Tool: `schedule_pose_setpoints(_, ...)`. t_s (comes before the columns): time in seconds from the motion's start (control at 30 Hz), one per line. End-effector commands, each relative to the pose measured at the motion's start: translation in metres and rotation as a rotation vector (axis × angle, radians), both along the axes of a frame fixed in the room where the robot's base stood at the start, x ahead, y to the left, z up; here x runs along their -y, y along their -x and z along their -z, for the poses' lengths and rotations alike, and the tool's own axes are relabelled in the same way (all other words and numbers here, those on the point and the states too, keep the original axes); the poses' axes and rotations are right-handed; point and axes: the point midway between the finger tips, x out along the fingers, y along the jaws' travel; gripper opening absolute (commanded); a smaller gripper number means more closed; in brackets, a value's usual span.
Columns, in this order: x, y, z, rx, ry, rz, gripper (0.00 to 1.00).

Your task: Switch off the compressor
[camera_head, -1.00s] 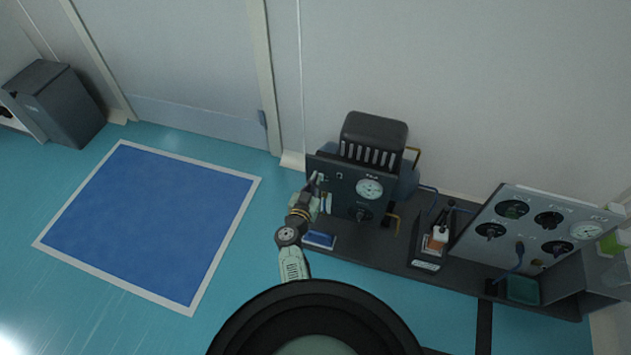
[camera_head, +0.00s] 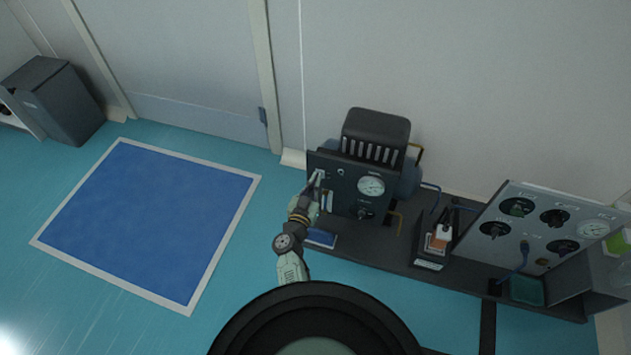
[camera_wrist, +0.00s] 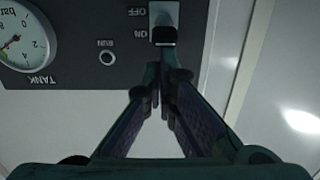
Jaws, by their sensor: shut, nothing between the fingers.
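The compressor (camera_head: 375,130) has a dark ribbed housing behind an upright black panel (camera_head: 340,205). In the wrist view the panel appears upside down, with a white switch plate (camera_wrist: 164,13) marked OFF and ON. The switch's black lever (camera_wrist: 163,36) lies at the ON end. A round RUN indicator (camera_wrist: 107,59) and the TANK gauge (camera_wrist: 22,42) are beside it. My gripper (camera_wrist: 160,72) is shut and empty, its fingertips close to the lever; I cannot tell whether they touch. In the head view my gripper (camera_head: 316,181) is at the panel's left part.
A dark bench (camera_head: 400,262) carries the compressor, a small holder with tools (camera_head: 435,245) and a grey gauge panel (camera_head: 530,235) on the right. A blue pad (camera_head: 320,238) lies near my arm. A blue floor mat (camera_head: 150,220) is at left, with open floor around it.

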Motion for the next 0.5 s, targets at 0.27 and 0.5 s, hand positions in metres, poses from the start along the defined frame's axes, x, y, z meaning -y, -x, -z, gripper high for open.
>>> schedule_pose_setpoints(0.27,-0.002,0.008,0.015,-0.003,0.001,0.001,0.0)
schedule_pose_setpoints(0.5,-0.003,0.009,0.018,-0.001,0.0,0.0,0.0)
